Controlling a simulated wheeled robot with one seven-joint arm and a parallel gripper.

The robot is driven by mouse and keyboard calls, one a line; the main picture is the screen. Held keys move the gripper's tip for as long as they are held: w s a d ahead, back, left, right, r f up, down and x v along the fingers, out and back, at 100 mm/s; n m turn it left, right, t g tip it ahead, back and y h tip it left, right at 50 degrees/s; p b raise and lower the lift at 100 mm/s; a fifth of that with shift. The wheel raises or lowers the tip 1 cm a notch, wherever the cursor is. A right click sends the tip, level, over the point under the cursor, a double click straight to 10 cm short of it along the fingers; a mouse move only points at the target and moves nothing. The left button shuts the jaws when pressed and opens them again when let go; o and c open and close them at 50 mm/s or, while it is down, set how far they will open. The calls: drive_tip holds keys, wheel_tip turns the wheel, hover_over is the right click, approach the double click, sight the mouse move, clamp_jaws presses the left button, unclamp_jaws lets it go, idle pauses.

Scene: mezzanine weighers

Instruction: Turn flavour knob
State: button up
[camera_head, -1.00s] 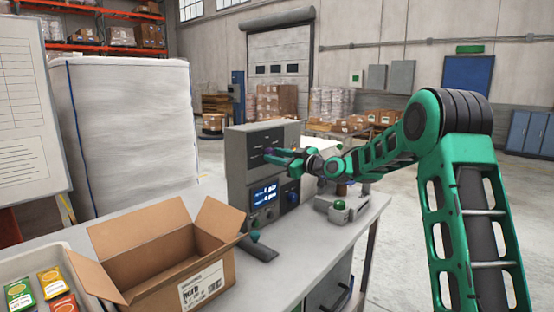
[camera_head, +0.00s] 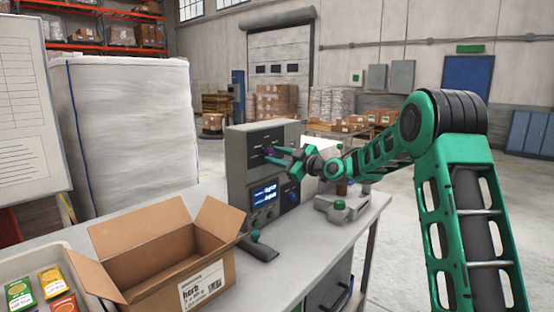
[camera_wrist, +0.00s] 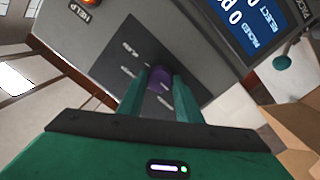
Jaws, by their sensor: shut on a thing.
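The grey control box (camera_head: 241,178) stands on the bench with a lit blue display (camera_head: 265,196) low on its front. My gripper (camera_head: 277,156) is at the upper part of the panel. In the wrist view my gripper (camera_wrist: 159,88) has its two green fingers on either side of a purple knob (camera_wrist: 160,79), shut on it. Printed marks lie around the knob on the dark panel, too blurred to read. In the head view the fingers mostly hide the knob.
An open cardboard box (camera_head: 165,262) stands in front of the control box, with a tray of coloured packets (camera_head: 50,282) at its left. A dark lever with a teal ball (camera_head: 257,243) lies on the bench. A small grey device (camera_head: 340,208) stands to the right.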

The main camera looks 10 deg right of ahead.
drive_tip(key=o, duration=1)
drive_tip(key=shift+w+d+f, duration=0.2)
drive_tip(key=shift+d+f, duration=0.05)
drive_tip(key=shift+f, duration=0.15)
drive_tip(key=shift+o, duration=0.2)
drive_tip(key=shift+s+a+r, duration=0.1)
drive_tip(key=shift+a+r, duration=0.05)
drive_tip(key=shift+r, duration=0.05)
drive_tip(key=v, duration=1)
drive_tip(key=shift+s, duration=0.3)
drive_tip(key=shift+f, duration=0.15)
